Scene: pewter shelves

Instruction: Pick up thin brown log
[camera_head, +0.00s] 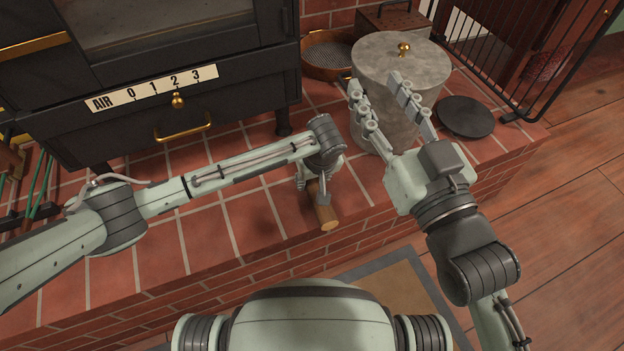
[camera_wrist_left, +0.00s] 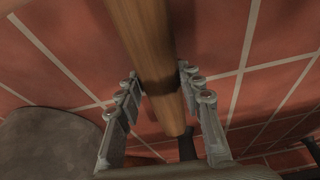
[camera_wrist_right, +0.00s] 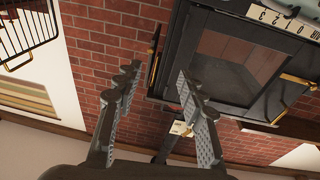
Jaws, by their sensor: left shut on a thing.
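The thin brown log (camera_head: 326,215) lies on the red brick hearth in the head view, one end showing below my left gripper (camera_head: 317,184). In the left wrist view the log (camera_wrist_left: 146,45) runs between the fingers of my left gripper (camera_wrist_left: 158,92), which are shut on it from both sides. It appears to be at or close above the tiles; I cannot tell which. My right gripper (camera_head: 380,105) is open and empty, in front of the grey lidded bin in the head view. Its spread fingers also show in the right wrist view (camera_wrist_right: 158,90).
A grey lidded bin (camera_head: 405,62) stands on the hearth (camera_head: 255,215), beside a dark round plate (camera_head: 466,117) and a copper pan (camera_head: 325,55). A black stove (camera_head: 240,75) stands at the back left. A black wire screen (camera_head: 510,50) is at the right.

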